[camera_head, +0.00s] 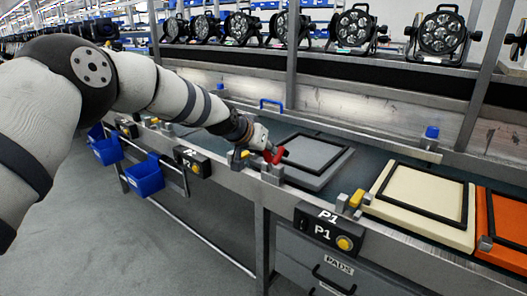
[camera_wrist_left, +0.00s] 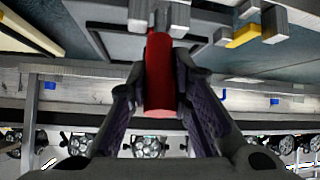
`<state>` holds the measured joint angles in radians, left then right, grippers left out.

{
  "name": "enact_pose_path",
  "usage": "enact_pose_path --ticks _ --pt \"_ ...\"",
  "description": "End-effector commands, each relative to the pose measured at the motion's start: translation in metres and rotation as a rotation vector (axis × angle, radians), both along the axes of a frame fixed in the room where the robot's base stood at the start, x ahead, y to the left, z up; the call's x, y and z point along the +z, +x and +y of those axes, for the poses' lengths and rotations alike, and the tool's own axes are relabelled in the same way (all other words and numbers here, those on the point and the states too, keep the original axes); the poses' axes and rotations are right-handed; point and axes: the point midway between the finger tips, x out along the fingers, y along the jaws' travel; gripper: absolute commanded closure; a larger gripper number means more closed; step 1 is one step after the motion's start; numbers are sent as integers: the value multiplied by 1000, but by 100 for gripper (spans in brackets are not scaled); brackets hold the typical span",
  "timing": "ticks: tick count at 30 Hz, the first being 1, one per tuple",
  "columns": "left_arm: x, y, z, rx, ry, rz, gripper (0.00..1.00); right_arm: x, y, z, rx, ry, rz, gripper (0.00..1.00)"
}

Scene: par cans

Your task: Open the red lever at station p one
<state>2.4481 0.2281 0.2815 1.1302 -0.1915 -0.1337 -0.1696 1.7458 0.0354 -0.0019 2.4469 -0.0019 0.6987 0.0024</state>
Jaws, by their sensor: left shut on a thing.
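The red lever (camera_head: 277,155) stands at the front rail of the conveyor, beside a grey pad with a black frame (camera_head: 307,157). My left gripper (camera_head: 269,150) reaches it from the left and is shut on it. In the left wrist view the red lever (camera_wrist_left: 160,75) lies between the two dark fingers of my left gripper (camera_wrist_left: 160,105), with its base at a grey bracket (camera_wrist_left: 158,16). The black P1 box (camera_head: 328,229) with a yellow button is on the rail front, right of the lever. My right gripper is not in view.
A cream pad (camera_head: 422,233) and an orange pad (camera_head: 503,257) lie farther right on the conveyor. A yellow block (camera_head: 357,198) sits on the rail. Blue bins (camera_head: 145,176) hang at the left. Stage lights (camera_head: 353,28) line the shelf behind. The floor at the front left is clear.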

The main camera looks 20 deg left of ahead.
Motion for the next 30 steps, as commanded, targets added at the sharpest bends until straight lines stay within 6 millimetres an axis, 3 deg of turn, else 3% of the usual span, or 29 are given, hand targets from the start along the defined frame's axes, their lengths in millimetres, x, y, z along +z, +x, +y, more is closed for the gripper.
enact_pose_path --ticks 17,18,21,30 --pt "0 2 -2 0 9 31 100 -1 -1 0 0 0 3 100" --pt "0 2 -2 0 9 31 78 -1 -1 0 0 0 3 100" --pt "0 2 -2 0 9 31 60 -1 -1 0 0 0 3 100" --pt "2 1 -1 0 11 31 60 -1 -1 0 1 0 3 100"
